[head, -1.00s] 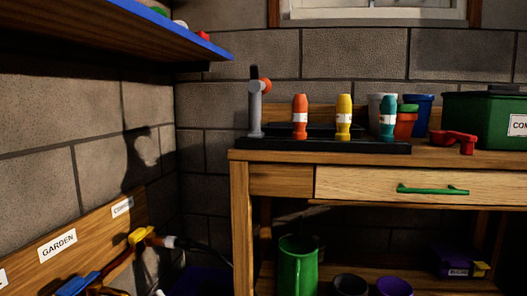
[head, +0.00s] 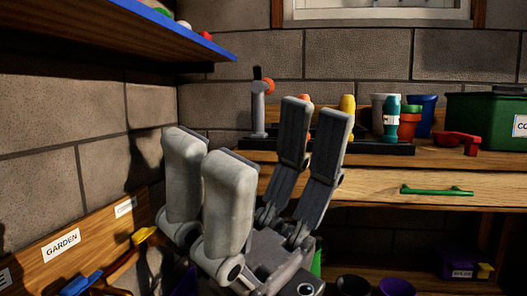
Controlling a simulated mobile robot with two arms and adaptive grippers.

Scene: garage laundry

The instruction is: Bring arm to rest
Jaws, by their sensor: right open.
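My right gripper (head: 262,132) rises from the lower middle of the head view with its fingers pointing up. Its two pairs of fingers, pale grey outside and dark on the padded faces, stand wide apart. It is open and nothing shows between the fingers. My left gripper is not in view.
On the bench stand a grey tap-like fixture (head: 258,110), a teal bottle (head: 391,118), pots, a red scoop-like item (head: 457,141) and a green bin (head: 490,117). A blue-edged shelf (head: 190,38) juts out at upper left. A labelled hook board (head: 90,228) lines the left wall.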

